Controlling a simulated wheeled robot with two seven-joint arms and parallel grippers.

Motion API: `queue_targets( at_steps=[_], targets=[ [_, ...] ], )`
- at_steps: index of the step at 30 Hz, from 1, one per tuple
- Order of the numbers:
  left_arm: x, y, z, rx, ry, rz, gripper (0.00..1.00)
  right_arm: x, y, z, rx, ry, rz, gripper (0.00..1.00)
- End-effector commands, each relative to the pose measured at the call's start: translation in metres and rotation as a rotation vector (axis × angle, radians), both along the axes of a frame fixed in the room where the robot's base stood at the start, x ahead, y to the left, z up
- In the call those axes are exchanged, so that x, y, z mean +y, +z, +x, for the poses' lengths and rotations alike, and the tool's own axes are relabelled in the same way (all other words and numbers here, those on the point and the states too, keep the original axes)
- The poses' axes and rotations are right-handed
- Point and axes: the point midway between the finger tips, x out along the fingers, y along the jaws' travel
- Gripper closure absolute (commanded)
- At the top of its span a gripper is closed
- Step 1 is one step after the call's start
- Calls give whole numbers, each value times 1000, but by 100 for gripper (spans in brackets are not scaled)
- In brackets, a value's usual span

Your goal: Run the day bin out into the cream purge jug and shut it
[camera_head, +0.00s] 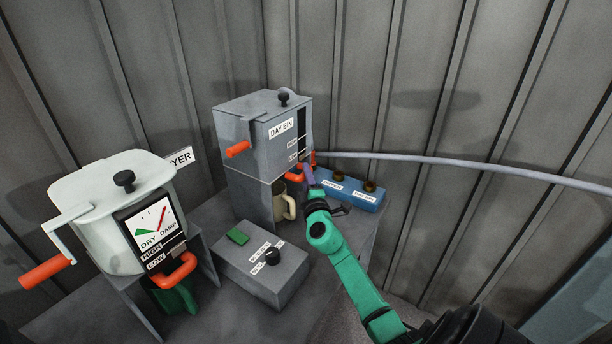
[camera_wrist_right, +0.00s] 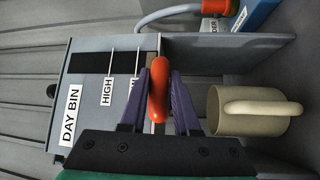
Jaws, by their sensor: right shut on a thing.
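The day bin (camera_head: 262,137) is a grey lidded box on a grey stand, with a dark level window and labels on its front. Its front orange handle (camera_wrist_right: 158,88) sits between the purple fingers of my right gripper (camera_wrist_right: 158,104), which is shut on it; in the head view the gripper (camera_head: 308,180) partly hides this handle. The cream purge jug (camera_head: 287,206) stands upright under the bin, inside the stand. In the wrist view the jug (camera_wrist_right: 240,124) shows its handle and side; its inside is hidden. My left gripper is not in view.
A white dryer (camera_head: 105,205) with an orange crank and a gauge stands at the left. A grey control box (camera_head: 262,268) with a black knob lies in front. A blue block (camera_head: 345,193) with two brown fittings and a pale hose (camera_head: 450,162) are at the right.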

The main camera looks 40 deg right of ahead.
Motion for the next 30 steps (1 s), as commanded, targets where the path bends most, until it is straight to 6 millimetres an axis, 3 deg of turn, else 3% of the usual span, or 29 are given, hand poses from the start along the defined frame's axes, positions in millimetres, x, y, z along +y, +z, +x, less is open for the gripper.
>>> queue_targets(
  at_steps=[25,30],
  targets=[
    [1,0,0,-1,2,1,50,-1,3,0,-5,-3,-5,100],
    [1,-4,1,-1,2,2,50,-6,0,-17,-3,-5,-5,100]
  ],
)
